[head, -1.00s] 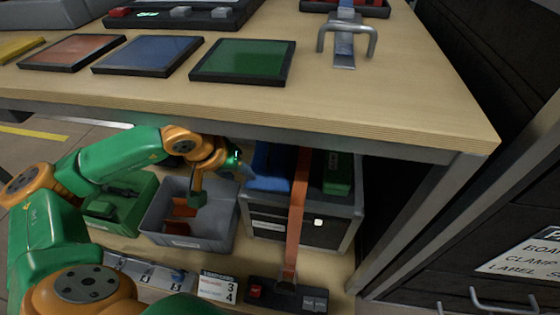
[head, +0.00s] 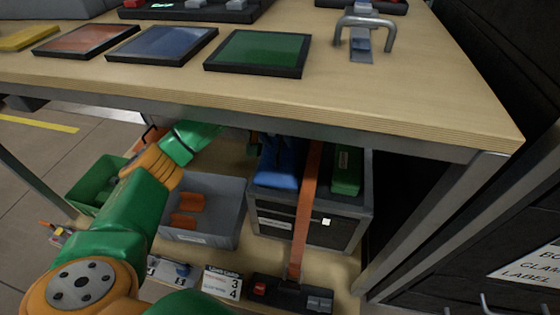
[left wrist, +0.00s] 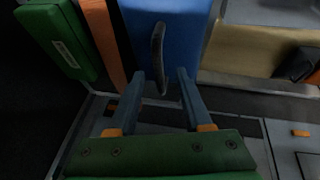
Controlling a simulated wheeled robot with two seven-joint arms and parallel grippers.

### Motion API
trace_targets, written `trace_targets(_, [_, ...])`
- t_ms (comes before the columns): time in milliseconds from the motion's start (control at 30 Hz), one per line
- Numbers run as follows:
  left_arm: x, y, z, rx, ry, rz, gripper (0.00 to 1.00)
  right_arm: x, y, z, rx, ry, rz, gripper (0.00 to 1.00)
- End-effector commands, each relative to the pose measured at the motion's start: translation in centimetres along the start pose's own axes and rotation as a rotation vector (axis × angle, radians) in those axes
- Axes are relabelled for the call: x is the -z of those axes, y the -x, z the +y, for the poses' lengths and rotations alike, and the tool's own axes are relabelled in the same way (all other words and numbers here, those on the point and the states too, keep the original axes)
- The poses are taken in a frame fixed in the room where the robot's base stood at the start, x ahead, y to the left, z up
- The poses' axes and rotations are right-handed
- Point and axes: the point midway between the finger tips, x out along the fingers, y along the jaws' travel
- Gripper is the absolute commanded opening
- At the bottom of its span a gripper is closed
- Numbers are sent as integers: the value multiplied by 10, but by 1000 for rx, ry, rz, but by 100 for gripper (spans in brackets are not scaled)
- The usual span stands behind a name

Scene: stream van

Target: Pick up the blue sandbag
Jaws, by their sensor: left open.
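The blue sandbag (head: 278,178) lies on top of a grey-edged black case (head: 325,228) under the table, left of an orange strap (head: 303,215). In the left wrist view the blue sandbag (left wrist: 190,30) fills the top middle, with a dark handle (left wrist: 158,48) standing out from it. My left gripper (left wrist: 162,74) is open. Its two fingertips stand either side of the handle's lower end, apart from it as far as I can tell. In the head view the left gripper is largely hidden behind the table edge. My right gripper is not in view.
A green bag (head: 347,172) lies right of the strap. A grey bin (head: 232,225) with orange pieces and a green bin (head: 88,190) stand left of the case. The tabletop (head: 400,105) overhangs the shelf, and a table leg (head: 440,225) stands at right.

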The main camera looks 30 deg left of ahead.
Motion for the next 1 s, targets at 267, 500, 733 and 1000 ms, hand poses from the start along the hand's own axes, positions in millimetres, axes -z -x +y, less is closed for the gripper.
trace_targets(267, [0, 0, 0, 0, 1, 0, 25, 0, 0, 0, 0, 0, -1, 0])
trace_targets(500, [0, 0, 0, 0, 1, 1, 0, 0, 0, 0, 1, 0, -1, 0])
trace_targets(733, [0, 0, 0, 0, 2, 1, 0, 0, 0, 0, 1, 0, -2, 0])
trace_targets(1000, [0, 0, 0, 0, 2, 1, 0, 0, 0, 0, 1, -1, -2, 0])
